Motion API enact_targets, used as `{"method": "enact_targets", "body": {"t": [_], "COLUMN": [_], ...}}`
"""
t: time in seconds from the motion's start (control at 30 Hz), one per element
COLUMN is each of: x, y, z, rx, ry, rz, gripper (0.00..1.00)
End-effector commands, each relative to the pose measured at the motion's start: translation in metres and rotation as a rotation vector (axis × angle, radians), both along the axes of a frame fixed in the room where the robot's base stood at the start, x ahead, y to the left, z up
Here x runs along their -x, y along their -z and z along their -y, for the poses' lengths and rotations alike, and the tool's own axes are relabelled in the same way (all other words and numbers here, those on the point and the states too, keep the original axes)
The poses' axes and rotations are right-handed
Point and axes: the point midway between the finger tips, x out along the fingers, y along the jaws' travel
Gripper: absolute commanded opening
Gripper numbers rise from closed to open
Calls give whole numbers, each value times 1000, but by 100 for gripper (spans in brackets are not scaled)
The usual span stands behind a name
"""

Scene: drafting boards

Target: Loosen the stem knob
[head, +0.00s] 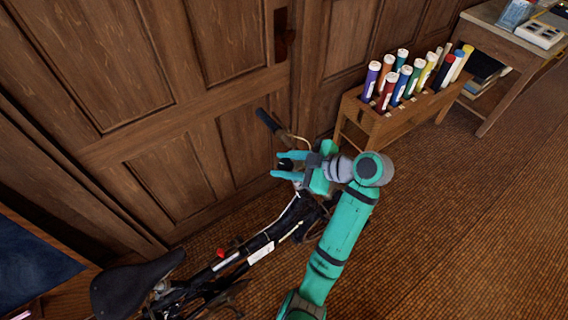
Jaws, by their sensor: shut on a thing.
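A dark bicycle (260,243) leans along the panelled wall, its saddle (137,283) at the lower left and its handlebar grip (266,120) at the upper right. My gripper (281,166) is at the front of the bicycle, by the handlebar stem. It is shut on a small dark knob (286,163) between its teal fingers. The knob is mostly hidden by the fingers, and the stem below it is partly covered by my gripper and arm.
A wooden rack (391,127) with several coloured tubes stands right of my arm. Beyond it is a table (507,47) with items on it. The wood-panelled wall (180,165) is close behind the bicycle. Brown carpet (450,220) is clear at the right.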

Motion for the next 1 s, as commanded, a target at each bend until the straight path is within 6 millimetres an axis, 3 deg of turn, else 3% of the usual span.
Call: {"method": "enact_targets", "body": {"t": [0.33, 0.37, 0.43, 0.77, 1.0], "x": [-1, -1, -1, 0, 6], "y": [-4, -4, -3, -2, -10], "z": [-2, -2, -2, 0, 13], "rx": [-2, -2, -2, 0, 0], "ry": [-5, -5, -5, -2, 1], "rz": [9, 9, 8, 3, 4], "gripper": [12, 39, 53, 53, 53]}}
